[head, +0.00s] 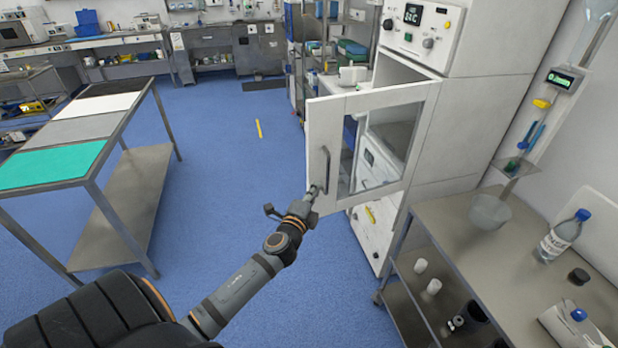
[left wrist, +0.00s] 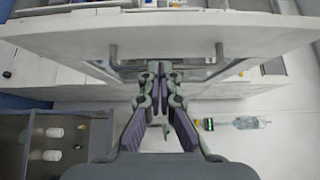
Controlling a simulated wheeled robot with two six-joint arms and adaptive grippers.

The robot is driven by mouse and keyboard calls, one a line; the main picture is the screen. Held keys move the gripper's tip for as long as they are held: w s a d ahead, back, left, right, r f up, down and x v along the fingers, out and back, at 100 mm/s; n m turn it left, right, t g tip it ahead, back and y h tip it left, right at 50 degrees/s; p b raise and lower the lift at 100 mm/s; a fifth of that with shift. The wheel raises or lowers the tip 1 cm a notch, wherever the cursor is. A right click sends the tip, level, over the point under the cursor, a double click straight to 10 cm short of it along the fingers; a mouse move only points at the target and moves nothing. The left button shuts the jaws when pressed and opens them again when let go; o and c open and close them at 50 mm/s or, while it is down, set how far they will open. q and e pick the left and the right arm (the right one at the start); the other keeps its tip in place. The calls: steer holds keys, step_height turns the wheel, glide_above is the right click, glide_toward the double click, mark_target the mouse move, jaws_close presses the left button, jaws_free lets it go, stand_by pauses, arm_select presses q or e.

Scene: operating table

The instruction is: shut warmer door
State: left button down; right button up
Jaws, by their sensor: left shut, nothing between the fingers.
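The warmer (head: 475,100) is a tall white cabinet with a control panel on top. Its white-framed glass door (head: 349,105) stands open, swung out toward the left. A grey bar handle (head: 325,168) is on the door's outer left side. My left gripper (head: 314,190) is at the lower end of that handle, close to the door's face. In the left wrist view the gripper (left wrist: 158,68) is shut and empty, with the door (left wrist: 150,35) and its handle (left wrist: 166,64) just ahead of it. I cannot tell whether the fingers touch the door. My right gripper is not in view.
A steel bench (head: 520,245) with a bottle (head: 563,236) and a beaker stands at the right. A steel table (head: 110,128) with a green mat (head: 50,163) stands at the left. The blue floor (head: 225,150) between them is clear.

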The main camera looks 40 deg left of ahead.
mark_target(314, 174)
arm_select(q)
steer(key=shift+w+a, duration=0.5)
steer(key=shift+a, duration=0.35)
steer(key=shift+w+a, duration=0.5)
steer(key=shift+a, duration=0.3)
